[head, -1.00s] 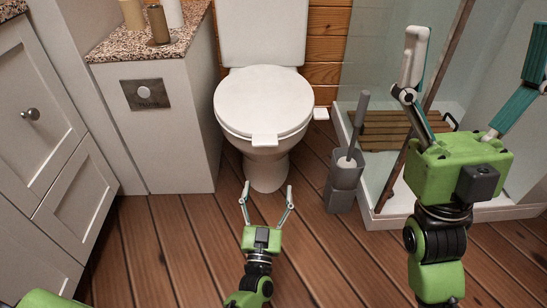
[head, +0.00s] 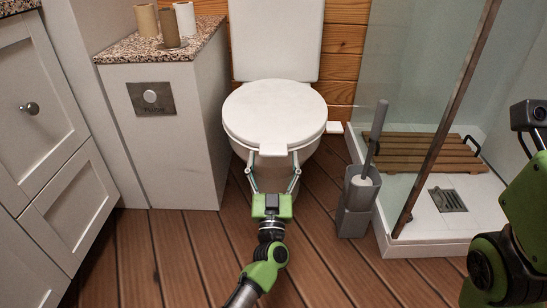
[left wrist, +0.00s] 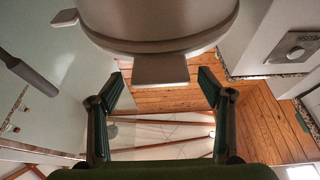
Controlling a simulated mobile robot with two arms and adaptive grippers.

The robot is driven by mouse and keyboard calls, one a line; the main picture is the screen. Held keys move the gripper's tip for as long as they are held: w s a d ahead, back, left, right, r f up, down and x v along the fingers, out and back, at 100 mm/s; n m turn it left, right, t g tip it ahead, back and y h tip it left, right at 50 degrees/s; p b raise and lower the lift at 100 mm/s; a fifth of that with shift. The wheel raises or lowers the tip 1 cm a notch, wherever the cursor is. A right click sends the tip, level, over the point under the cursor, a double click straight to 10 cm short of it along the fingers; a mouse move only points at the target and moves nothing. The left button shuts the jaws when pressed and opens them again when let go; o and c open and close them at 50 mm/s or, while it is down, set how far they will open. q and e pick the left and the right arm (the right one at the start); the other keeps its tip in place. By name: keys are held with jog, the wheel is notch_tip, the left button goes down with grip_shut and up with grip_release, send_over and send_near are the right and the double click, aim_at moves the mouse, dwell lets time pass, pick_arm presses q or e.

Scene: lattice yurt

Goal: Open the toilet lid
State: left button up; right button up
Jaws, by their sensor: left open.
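The white toilet stands at the back middle in the head view, with its lid (head: 275,108) down. A flat tab (head: 274,150) sticks out from the lid's front edge. My left gripper (head: 273,158) is open just in front of the toilet, its two fingers spread either side of the tab. In the left wrist view the tab (left wrist: 160,70) shows between the two fingertips (left wrist: 160,78), with gaps on both sides. My right arm shows at the right edge of the head view, its fingers out of the picture.
A toilet brush in a grey holder (head: 357,205) stands right of the toilet. A shower tray (head: 440,240) with a wooden slatted mat (head: 420,152) is farther right. A stone-topped cabinet (head: 165,125) stands to the left. The plank floor in front is clear.

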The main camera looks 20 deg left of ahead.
pick_arm(q)
jog(key=shift+b+x, duration=0.35)
jog(key=shift+x, duration=1.1)
jog(key=c, duration=1.6)
jog(key=shift+r, duration=0.1)
